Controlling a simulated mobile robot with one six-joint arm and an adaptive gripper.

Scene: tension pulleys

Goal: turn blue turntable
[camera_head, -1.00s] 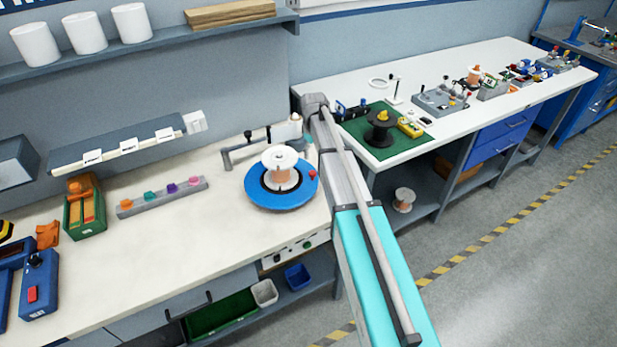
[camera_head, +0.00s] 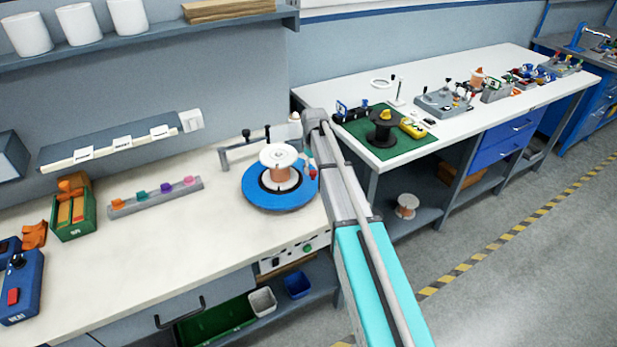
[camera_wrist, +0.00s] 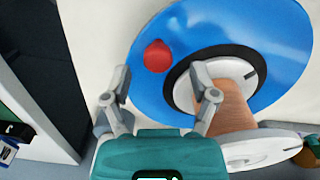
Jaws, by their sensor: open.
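The blue turntable (camera_head: 272,203) is a flat disc on the white bench, with a black ring and a copper spool with white flanges (camera_head: 279,160) at its centre. A red knob (camera_head: 313,172) stands near its right edge. In the wrist view the blue disc (camera_wrist: 290,30) fills the upper right and the red knob (camera_wrist: 157,56) lies between the lines of my two fingers. My gripper (camera_wrist: 163,82) is open and empty. Its right finger overlaps the spool in the picture; I cannot tell whether they touch. In the head view my arm partly hides the gripper.
A grey bracket (camera_head: 238,150) stands behind the turntable. A rack with coloured pegs (camera_head: 155,197) and a green box (camera_head: 73,222) are to the left. A second bench (camera_head: 455,125) with a black spool (camera_head: 381,130) stands to the right.

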